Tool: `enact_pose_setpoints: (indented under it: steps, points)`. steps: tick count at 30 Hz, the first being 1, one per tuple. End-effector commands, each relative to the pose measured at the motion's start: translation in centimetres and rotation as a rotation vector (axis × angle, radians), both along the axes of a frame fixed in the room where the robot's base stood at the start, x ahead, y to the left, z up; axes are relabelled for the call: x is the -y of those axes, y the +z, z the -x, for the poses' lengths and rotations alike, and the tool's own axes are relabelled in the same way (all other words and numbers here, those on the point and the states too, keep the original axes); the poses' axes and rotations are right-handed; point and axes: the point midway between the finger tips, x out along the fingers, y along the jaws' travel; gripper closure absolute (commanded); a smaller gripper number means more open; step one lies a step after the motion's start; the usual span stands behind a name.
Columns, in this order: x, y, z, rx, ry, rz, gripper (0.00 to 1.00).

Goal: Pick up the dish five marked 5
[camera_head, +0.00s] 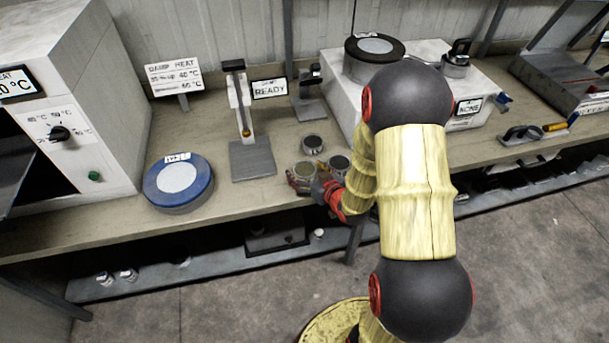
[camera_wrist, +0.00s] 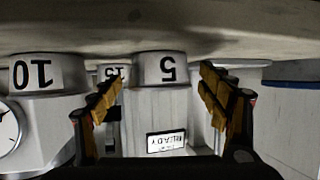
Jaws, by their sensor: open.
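The wrist view is upside down. In it the dish marked 5 (camera_wrist: 162,70), a short pale metal dish with a black 5, appears between the spread fingers of my gripper (camera_wrist: 162,82). The gripper is open, with visible space on both sides of the dish and no finger seen touching it.
The dish marked 10 (camera_wrist: 45,74) stands close beside it; the dish marked 15 (camera_wrist: 112,72) is farther back, partly hidden. A stand (camera_head: 252,158) with a READY sign (camera_head: 270,88) and a blue round pan (camera_head: 178,184) are to the left. A white box (camera_head: 420,80) is behind.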

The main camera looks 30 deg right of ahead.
Motion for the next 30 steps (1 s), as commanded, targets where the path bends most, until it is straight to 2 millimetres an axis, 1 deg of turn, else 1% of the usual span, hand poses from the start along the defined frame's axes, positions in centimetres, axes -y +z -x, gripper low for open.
enact_pose_setpoints:
  steps: [2,8,30]
  points:
    - [-0.04,-0.21,-0.45,0.0,0.001,0.0,0.23]
    - [-0.01,-0.09,-0.45,0.0,0.0,0.0,0.24]
    - [0.0,-0.11,-0.41,0.0,0.0,0.0,0.66]
